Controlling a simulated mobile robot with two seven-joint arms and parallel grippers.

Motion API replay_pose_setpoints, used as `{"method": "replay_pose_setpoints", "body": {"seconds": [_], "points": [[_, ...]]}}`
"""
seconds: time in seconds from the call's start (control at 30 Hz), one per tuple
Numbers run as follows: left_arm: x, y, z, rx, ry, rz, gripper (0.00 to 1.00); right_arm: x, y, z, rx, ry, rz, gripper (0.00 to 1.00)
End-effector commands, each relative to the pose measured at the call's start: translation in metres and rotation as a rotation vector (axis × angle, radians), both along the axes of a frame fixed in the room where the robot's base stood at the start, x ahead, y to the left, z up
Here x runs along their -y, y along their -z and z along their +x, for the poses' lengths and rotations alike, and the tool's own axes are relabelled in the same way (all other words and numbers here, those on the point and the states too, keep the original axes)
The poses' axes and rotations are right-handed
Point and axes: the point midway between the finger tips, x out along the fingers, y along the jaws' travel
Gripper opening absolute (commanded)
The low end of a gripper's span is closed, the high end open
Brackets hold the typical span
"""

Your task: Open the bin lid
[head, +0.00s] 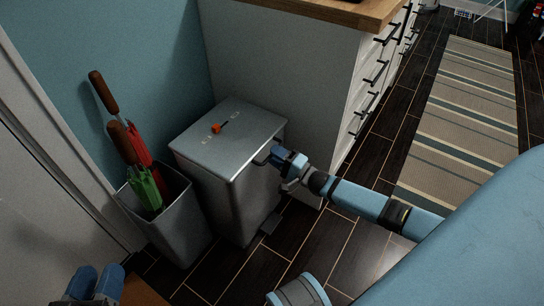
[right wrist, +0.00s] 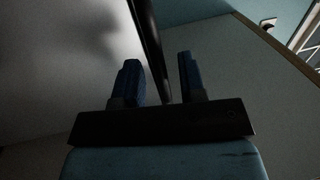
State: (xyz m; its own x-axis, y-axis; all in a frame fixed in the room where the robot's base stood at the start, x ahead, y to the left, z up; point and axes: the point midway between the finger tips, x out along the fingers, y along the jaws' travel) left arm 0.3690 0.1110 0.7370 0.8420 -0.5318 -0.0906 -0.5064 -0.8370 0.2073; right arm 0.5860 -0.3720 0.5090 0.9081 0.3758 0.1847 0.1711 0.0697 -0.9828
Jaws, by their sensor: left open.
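A grey metal bin (head: 225,195) stands on the floor beside the cabinet. Its flat bin lid (head: 250,122) lies down on top, with a small orange piece on it. My right gripper (head: 268,158) is at the lid's front right edge. In the right wrist view, its two blue fingers (right wrist: 162,82) stand apart. A dark narrow bar, perhaps the lid's rim, runs between them with gaps on both sides; I cannot tell whether it touches either finger. My left gripper (head: 92,284) is open and empty at the bottom left, away from the bin.
A grey umbrella stand (head: 178,228) with red and green umbrellas stands close on the bin's left. A white cabinet (head: 285,60) with a wooden top and black drawer handles is behind and right. A striped rug (head: 465,110) lies farther right. Dark floor is clear before the bin.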

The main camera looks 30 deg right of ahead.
Motion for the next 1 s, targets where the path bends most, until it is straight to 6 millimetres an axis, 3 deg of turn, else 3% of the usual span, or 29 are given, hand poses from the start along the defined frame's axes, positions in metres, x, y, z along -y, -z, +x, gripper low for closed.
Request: {"method": "replay_pose_setpoints", "body": {"seconds": [0.17,0.47,0.63,1.0], "points": [[0.000,0.007,0.000,-0.018,0.007,0.011,0.43,-0.005,-0.002,0.013,0.001,0.000,-0.002,0.38],[0.001,0.007,0.000,-0.021,0.009,0.012,0.43,-0.006,-0.003,0.015,-0.001,0.000,-0.001,0.38],[0.000,0.008,-0.001,-0.021,0.009,0.012,0.43,-0.006,-0.003,0.014,-0.001,0.000,-0.001,0.01],[0.000,-0.003,0.000,-0.006,0.003,0.008,0.43,-0.006,-0.010,0.014,-0.010,-0.001,-0.007,0.00]]}}
